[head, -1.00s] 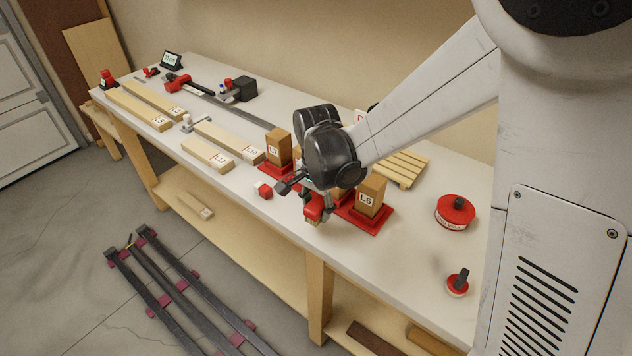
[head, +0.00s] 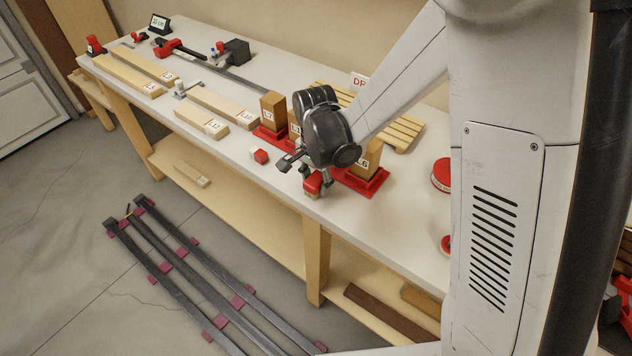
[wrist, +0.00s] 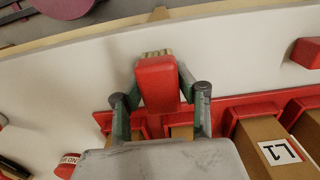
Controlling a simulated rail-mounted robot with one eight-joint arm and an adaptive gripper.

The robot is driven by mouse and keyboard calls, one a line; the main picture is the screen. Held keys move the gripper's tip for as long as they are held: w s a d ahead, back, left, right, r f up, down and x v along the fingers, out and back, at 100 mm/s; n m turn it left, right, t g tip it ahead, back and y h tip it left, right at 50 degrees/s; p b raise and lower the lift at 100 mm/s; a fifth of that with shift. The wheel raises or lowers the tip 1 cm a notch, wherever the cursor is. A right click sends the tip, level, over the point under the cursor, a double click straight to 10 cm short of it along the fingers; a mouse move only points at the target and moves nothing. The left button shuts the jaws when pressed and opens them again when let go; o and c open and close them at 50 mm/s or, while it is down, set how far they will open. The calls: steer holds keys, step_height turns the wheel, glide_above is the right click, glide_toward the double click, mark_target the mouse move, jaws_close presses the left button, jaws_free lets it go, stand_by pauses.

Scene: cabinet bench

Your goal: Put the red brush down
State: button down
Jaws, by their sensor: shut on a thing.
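The red brush (wrist: 157,84) is a red block with pale bristles at its far end in the wrist view. My gripper (wrist: 158,92) is shut on it, one green-grey finger on each side. In the head view my gripper (head: 316,184) is at the front edge of the white bench, in front of the red stands, and the brush (head: 313,183) shows partly below the fingers. The bristles are over or close to the bench top; I cannot tell whether they touch it.
Wooden blocks (head: 273,109) stand in red bases (head: 367,183) just behind my gripper. A slatted pallet (head: 402,130) is behind, and a red tin (head: 441,174) is to the right. Bare bench top (head: 400,225) shows front right.

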mark_target(315, 178)
steer(key=c, duration=1.3)
jaws_free()
steer(key=shift+r, duration=0.15)
step_height(315, 178, up, 12)
steer(key=shift+s+d+r+n+t+p, duration=0.1)
steer(key=shift+s+d+r+n+t, duration=1.45)
steer(key=shift+s+d, duration=1.2)
steer(key=shift+s+d+r+n+t+p, duration=0.1)
steer(key=shift+s+d+r+n+t, duration=0.95)
steer(key=shift+s+d+r, duration=1.35)
steer(key=shift+s+d+r+n+t+p, duration=0.1)
steer(key=shift+s+d+r+n+t, duration=1.15)
steer(key=shift+s+d, duration=1.9)
steer(key=shift+s+a+n+g, duration=0.25)
steer(key=shift+s+a, duration=0.2)
